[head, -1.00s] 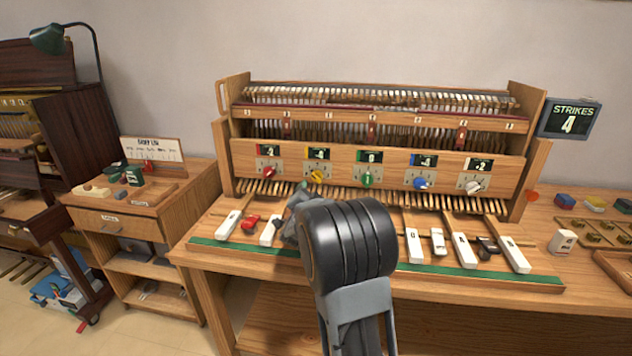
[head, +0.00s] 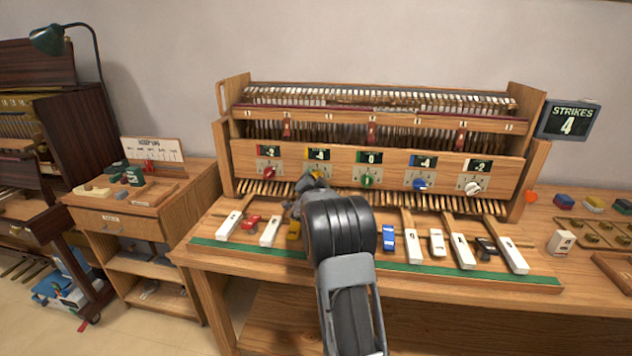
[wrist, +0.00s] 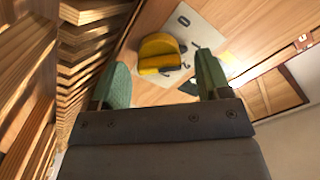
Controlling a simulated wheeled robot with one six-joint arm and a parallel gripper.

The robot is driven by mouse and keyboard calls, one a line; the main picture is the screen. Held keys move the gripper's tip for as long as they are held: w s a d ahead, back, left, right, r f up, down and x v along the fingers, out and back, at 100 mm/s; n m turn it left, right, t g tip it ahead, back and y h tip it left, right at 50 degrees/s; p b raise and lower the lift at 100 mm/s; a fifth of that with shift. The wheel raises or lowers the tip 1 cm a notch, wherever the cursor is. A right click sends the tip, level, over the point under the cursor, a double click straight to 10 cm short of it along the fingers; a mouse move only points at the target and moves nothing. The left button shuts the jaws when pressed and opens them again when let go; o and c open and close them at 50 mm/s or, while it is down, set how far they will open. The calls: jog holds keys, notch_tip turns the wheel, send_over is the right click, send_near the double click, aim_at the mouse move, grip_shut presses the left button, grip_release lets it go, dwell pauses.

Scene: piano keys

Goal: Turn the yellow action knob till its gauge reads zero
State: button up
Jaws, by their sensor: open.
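The yellow action knob (wrist: 160,52) is in the wrist view, on a pale dial plate (wrist: 190,25) with a printed 0 and other marks. My gripper (wrist: 163,66) is open, with one green-padded finger on either side of the knob and gaps visible; it is not closed on it. In the head view my gripper (head: 312,184) is at the second dial from the left and mostly hides the yellow knob. The gauge above it (head: 319,154) shows what looks like -4, in small digits.
A red knob (head: 269,172) is on the left; green (head: 366,181), blue (head: 420,184) and white (head: 472,187) knobs are on the right. Keys and coloured blocks lie below on the bench (head: 230,258). A STRIKES display (head: 568,120) reads 4.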

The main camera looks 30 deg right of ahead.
jog(key=c, duration=0.9)
jog(key=shift+f+b, duration=0.15)
jog(key=shift+b, duration=0.5)
jog(key=m+b, duration=1.7)
jog(key=shift+f, duration=0.15)
jog(key=shift+m+b, duration=0.3)
jog(key=shift+m, duration=0.2)
jog(key=o, duration=0.9)
